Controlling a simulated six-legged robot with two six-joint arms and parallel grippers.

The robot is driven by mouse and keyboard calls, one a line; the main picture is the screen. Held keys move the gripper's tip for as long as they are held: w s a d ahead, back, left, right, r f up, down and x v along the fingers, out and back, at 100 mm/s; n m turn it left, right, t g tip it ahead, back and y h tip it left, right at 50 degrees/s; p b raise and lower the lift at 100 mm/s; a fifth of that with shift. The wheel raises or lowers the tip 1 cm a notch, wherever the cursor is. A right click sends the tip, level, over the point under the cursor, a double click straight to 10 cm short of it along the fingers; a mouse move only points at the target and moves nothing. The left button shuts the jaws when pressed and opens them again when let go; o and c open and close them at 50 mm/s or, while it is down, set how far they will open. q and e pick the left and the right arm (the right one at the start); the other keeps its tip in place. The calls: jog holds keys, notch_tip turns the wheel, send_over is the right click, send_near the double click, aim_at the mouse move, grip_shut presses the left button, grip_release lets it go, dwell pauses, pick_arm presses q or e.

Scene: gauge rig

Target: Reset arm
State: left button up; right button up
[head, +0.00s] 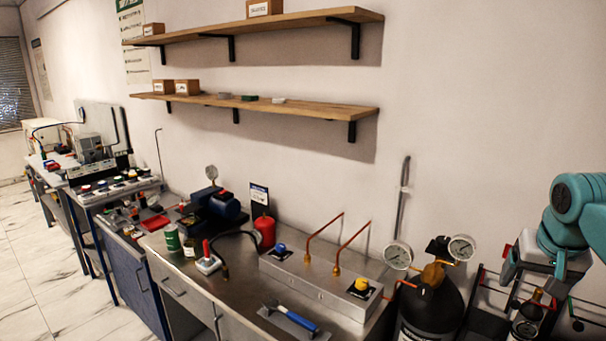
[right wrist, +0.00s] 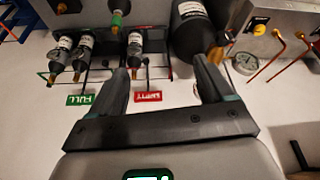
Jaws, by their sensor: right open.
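My right arm comes in at the right edge of the head view, with teal joints. Its gripper (head: 535,272) hangs beside the rack of small bottles, right of the black gas cylinder (head: 432,305). In the right wrist view the two dark fingers of the right gripper (right wrist: 160,75) stand wide apart with nothing between them. Beyond them, that view shows the dark bottles (right wrist: 134,50) in a wire rack, a green FULL sign (right wrist: 80,99) and a red EMPTY sign (right wrist: 148,96). My left gripper is in neither view.
A steel bench carries a metal box (head: 318,283) with copper pipes, a blue motor-like unit (head: 222,205), a red bottle (head: 265,231) and a blue-handled tool (head: 291,320). Two gauges (head: 398,256) flank the cylinder top. Wooden shelves (head: 262,105) hang above.

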jog(key=w+a+f+n+y, duration=0.1)
jog(key=w+a+f, duration=0.3)
jog(key=f, duration=0.5)
jog(key=w+a+f+n+y, duration=0.1)
jog(key=w+a+f+n, duration=0.1)
jog(key=a+f, duration=0.5)
jog(key=s+a+f+g+y, duration=0.15)
jog(key=a+f, duration=0.25)
jog(key=f, duration=0.5)
jog(key=s+a+f+y, duration=0.1)
jog(key=s+a+f, duration=0.3)
jog(key=f, duration=0.6)
jog(key=s+a+f, duration=0.4)
jog(key=s, duration=0.3)
jog(key=s+a+f+g+y, duration=0.1)
jog(key=s+a+f, duration=0.3)
jog(key=s, duration=0.3)
jog(key=s+a+f+g+b, duration=0.1)
jog(key=s+a+f, duration=0.3)
jog(key=s, duration=0.4)
jog(key=shift+a+f+n, duration=0.2)
jog(key=shift+f+n, duration=0.1)
jog(key=shift+f, duration=0.55)
